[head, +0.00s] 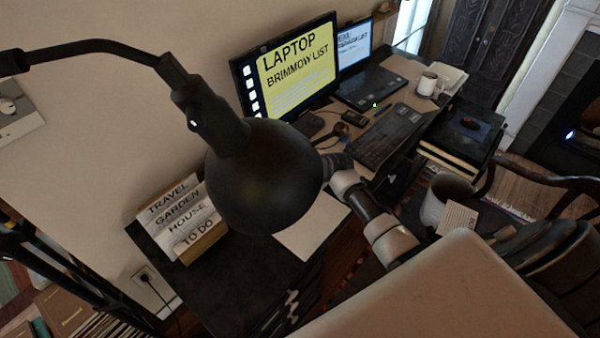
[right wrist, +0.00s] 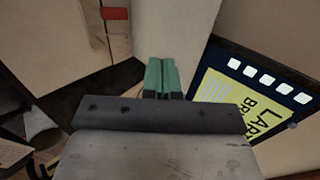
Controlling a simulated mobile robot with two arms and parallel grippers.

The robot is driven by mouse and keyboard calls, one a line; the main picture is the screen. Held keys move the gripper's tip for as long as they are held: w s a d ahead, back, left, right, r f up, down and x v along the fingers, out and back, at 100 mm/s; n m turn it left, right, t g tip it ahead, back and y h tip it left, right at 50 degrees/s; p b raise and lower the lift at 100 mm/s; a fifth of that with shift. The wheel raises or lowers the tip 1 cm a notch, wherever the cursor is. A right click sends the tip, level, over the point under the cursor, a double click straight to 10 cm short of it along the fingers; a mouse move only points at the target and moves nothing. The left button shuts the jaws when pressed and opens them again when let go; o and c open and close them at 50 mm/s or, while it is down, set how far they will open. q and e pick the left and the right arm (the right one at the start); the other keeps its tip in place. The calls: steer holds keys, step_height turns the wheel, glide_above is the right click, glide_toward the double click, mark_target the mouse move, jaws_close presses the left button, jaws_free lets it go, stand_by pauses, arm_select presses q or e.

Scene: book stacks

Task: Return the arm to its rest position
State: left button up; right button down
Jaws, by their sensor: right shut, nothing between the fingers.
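My right arm (head: 375,220) comes in from the lower right in the head view and reaches up and left over the desk. Its far end passes behind a black lamp shade (head: 265,175), so the gripper is hidden there. In the right wrist view my right gripper (right wrist: 161,75) shows its green fingertips together, with nothing between them. The monitor with the yellow screen (right wrist: 225,105) is to the right of the fingers in that view. My left gripper is in neither view.
The monitor (head: 290,65), laptop (head: 365,85) and keyboard (head: 385,140) stand on the desk behind. A mug (head: 428,85) is at the back right. A dark chair (head: 545,175) is at the right.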

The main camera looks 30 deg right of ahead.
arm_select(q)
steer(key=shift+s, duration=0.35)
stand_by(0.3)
